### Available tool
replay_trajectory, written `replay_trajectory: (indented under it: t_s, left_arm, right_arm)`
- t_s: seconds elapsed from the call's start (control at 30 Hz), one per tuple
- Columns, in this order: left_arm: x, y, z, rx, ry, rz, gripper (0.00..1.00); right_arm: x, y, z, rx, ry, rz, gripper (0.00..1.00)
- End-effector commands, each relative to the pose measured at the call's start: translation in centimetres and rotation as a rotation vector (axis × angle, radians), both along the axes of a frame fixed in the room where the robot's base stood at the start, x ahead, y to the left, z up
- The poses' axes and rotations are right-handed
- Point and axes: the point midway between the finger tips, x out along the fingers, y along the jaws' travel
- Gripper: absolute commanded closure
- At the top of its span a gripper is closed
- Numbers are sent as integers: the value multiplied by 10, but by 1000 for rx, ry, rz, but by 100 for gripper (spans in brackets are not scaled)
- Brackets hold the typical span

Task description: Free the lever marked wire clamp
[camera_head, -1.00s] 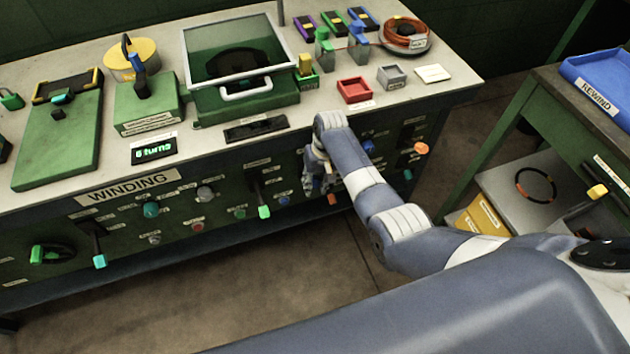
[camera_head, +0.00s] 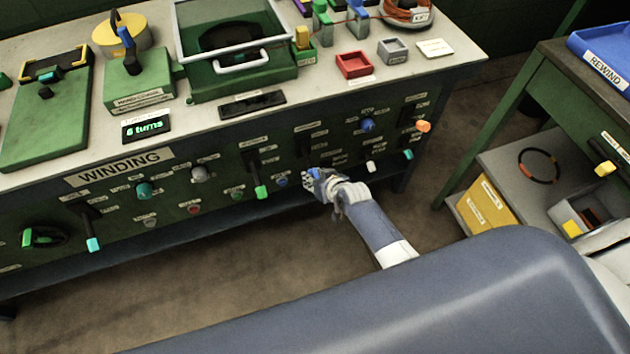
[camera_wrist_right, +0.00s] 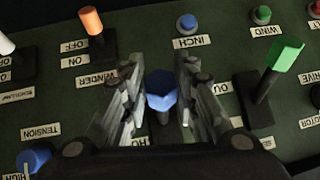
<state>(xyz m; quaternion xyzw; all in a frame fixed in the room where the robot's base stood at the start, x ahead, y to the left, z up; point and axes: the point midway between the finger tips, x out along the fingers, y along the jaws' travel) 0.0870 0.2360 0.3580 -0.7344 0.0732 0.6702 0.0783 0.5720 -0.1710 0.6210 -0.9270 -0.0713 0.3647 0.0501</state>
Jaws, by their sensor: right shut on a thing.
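A lever with a blue tip (camera_wrist_right: 162,90) stands between the two fingers of my right gripper (camera_wrist_right: 158,105) in the right wrist view. The fingers are shut on it. Labels behind the fingers are partly covered, so I cannot read whether this lever is marked wire clamp. In the head view, my right gripper (camera_head: 318,182) is at the front panel (camera_head: 225,215) of the winding bench, right of the green-tipped lever (camera_head: 261,190). The blue tip shows there by the fingers. My left gripper is not in view.
In the wrist view, an orange-tipped lever (camera_wrist_right: 94,25) by a WINDER label and a green-tipped lever (camera_wrist_right: 285,58) flank the gripper. A blue INCH button (camera_wrist_right: 187,24) and a blue knob (camera_wrist_right: 34,160) are close. A side table (camera_head: 560,130) stands right; floor before the bench is clear.

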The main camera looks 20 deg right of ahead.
Motion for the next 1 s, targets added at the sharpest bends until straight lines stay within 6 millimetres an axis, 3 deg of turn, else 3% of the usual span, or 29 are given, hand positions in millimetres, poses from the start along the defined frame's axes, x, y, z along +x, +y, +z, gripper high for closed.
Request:
replay_trajectory:
  t_s: [0.03, 0.1, 0.4, 1.0]
  left_arm:
    - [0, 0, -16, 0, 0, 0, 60]
    - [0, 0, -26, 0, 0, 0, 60]
    - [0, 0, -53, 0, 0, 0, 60]
    - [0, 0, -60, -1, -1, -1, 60]
  right_arm:
    - [0, 0, -13, -1, -32, 2, 100]
    - [1, -1, -17, 0, -72, 1, 100]
    - [8, 0, -23, 5, -201, 2, 100]
    - [11, 0, -23, 7, -244, 0, 100]
